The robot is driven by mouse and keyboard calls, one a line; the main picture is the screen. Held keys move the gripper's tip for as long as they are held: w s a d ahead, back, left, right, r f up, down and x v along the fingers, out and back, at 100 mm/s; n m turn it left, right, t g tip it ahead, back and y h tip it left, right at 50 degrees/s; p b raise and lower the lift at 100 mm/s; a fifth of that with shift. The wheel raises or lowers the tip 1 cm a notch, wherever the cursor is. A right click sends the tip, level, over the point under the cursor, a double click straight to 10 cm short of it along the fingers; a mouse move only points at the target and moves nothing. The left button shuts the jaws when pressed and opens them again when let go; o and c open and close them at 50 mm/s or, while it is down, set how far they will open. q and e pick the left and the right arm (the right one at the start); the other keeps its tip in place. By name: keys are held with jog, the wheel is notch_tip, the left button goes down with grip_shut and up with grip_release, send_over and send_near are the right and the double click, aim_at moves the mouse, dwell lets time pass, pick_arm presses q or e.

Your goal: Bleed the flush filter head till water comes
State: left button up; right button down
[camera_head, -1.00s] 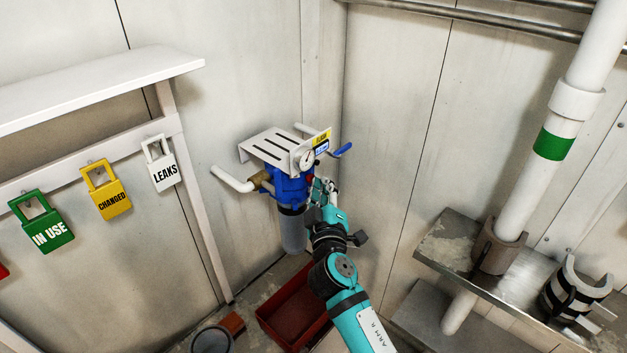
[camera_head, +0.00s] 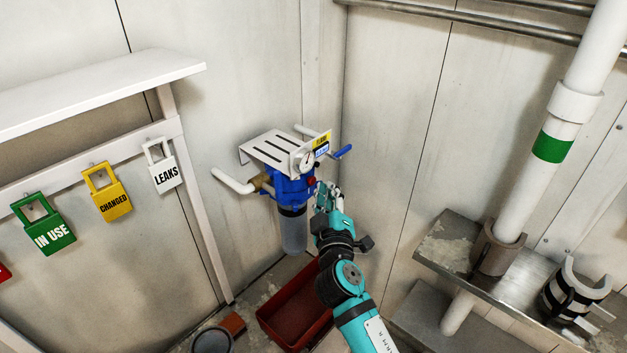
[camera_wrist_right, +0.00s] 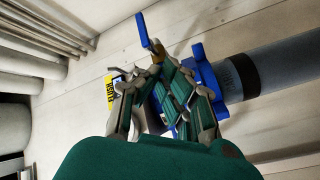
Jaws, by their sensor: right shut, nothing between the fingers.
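The blue flush filter head (camera_head: 288,186) is mounted in the corner, with a translucent grey bowl (camera_head: 294,232) hanging below it. A small red knob (camera_head: 312,181) shows on its right side. A round gauge (camera_head: 307,159) and a blue lever (camera_head: 343,151) are above. My right gripper (camera_head: 328,188) is just right of the head, apart from the knob as far as I can see, shut and empty. In the right wrist view the closed fingers (camera_wrist_right: 165,80) partly cover the blue head (camera_wrist_right: 208,78); the blue lever (camera_wrist_right: 146,32) shows beyond them. My left gripper is out of view.
A slotted white bracket (camera_head: 270,147) sits over the filter. A red tray (camera_head: 295,312) and a grey bucket (camera_head: 212,341) stand on the floor below. A metal shelf (camera_head: 445,245) and white pipe are at right.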

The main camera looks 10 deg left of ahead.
jog(key=s+d+p, duration=0.1)
jog(key=d, duration=0.1)
jog(key=s+d, duration=0.2)
jog(key=shift+p, duration=0.35)
jog(key=shift+w, duration=0.1)
dwell(0.3)
